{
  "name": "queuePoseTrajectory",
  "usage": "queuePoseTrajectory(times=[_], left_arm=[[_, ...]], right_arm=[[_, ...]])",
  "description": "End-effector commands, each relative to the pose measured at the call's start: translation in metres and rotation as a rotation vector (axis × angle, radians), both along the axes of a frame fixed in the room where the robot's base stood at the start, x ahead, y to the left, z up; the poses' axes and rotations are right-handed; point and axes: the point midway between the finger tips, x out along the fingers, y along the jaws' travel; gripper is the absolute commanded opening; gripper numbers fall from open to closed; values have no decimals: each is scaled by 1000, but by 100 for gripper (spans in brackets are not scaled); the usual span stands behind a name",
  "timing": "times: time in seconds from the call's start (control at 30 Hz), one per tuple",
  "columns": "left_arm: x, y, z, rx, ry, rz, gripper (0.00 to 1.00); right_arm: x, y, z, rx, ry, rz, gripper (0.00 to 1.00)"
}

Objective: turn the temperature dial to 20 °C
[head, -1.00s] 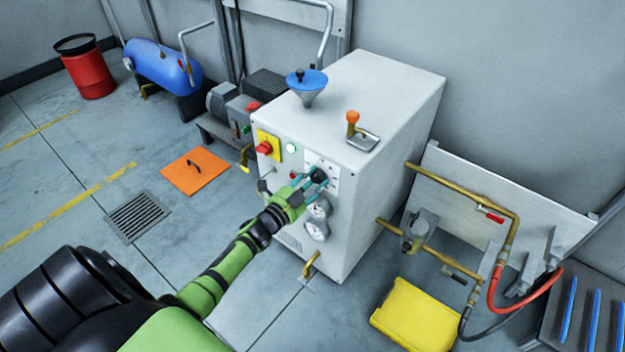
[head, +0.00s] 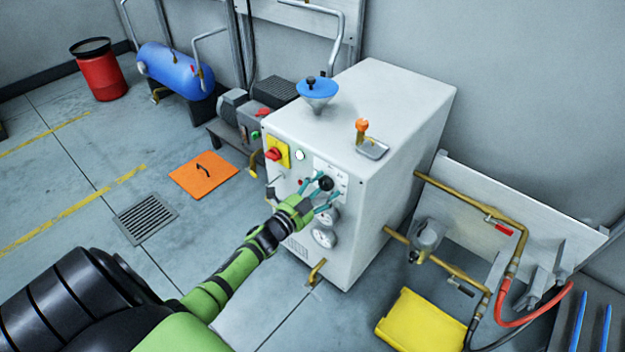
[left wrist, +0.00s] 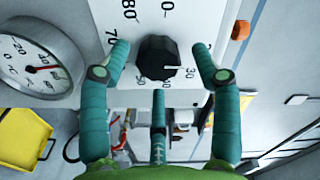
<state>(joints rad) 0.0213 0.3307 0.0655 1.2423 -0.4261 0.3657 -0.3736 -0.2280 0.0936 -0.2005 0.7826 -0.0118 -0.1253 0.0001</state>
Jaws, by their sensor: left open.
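The temperature dial is a black ribbed knob (head: 326,184) on a white plate on the front of a pale grey cabinet (head: 365,125). In the left wrist view the knob (left wrist: 158,58) has a white pointer mark directed right, near the printed 30. Numbers including 40, 50, 70 and 80 show around it. My left gripper (head: 329,187) is in front of the dial, its teal fingers open on either side of the knob. In the left wrist view, gaps show between the knob and both side fingers (left wrist: 160,60). My right gripper is not seen.
Round gauges (head: 323,238) sit below the dial; one gauge (left wrist: 38,62) is close to a finger in the wrist view. A red-and-yellow switch (head: 276,153) and a white button (head: 300,155) are up left. Brass pipes (head: 465,198) run at right.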

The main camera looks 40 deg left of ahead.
Motion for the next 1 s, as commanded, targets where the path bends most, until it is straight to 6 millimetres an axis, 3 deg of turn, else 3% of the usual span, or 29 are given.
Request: queuePoseTrajectory(times=[0.4,0.6,1.0], left_arm=[[-77,5,-2,-1,4,-1,64],[-106,7,-1,0,2,-2,64],[-116,8,0,0,0,-3,64]], right_arm=[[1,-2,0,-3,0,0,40],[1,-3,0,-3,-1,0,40],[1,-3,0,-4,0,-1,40]])
